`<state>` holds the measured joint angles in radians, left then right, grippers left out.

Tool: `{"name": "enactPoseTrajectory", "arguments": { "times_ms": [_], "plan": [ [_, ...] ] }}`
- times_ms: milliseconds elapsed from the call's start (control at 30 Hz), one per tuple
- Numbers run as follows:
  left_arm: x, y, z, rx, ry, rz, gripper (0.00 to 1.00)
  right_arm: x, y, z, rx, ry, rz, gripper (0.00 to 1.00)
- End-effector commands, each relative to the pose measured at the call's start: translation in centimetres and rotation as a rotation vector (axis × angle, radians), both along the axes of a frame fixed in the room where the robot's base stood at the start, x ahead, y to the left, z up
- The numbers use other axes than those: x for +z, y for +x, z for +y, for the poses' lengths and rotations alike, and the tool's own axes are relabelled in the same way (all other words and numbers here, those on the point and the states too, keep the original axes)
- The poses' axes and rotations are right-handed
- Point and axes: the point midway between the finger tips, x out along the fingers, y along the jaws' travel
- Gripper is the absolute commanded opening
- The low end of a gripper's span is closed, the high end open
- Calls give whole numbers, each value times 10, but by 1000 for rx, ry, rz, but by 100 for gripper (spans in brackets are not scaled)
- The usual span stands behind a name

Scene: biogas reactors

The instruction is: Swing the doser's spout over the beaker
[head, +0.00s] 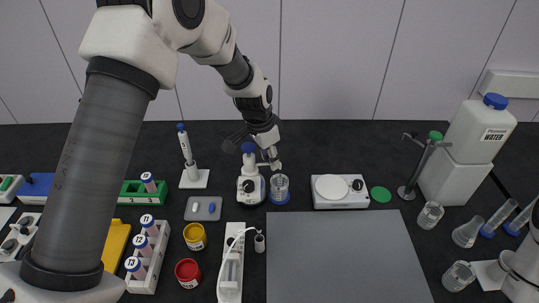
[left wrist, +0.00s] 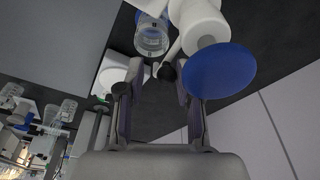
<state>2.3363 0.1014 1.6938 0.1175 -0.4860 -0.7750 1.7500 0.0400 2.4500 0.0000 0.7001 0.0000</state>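The doser (head: 250,187) is a white bottle-like device with a blue cap, standing at the middle of the bench. Its blue top (left wrist: 220,72) is large in the left wrist view, and its short spout ends in a dark tip (left wrist: 167,72). The clear beaker (head: 279,184) stands just right of the doser on a blue base; it also shows in the left wrist view (left wrist: 152,38). My left gripper (head: 263,153) is above and beside the doser's head. Its fingers are apart, with the spout tip appearing between them. Contact cannot be told. My right gripper is not seen.
A white hotplate (head: 335,189) stands right of the beaker, with a grey mat (head: 345,255) in front. A power strip (head: 231,265) lies in front of the doser. A pipette stand (head: 193,178) is at left. Glassware and a water container (head: 480,130) stand at right.

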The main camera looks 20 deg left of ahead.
Motion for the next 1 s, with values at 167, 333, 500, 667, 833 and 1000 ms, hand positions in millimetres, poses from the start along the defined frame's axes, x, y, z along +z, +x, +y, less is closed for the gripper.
{"name": "enactPoseTrajectory", "arguments": {
  "times_ms": [167,333,500,667,833,1000],
  "plan": [
    [0,-1,-1,0,0,0,35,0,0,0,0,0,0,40],
    [1,0,0,0,0,0,35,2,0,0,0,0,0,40],
    [1,1,3,0,1,1,35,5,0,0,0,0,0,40],
    [17,2,3,-1,1,-1,35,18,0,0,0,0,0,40],
    [43,2,3,-1,0,0,35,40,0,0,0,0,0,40],
    [67,2,3,-1,1,1,35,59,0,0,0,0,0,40]
  ]
}}
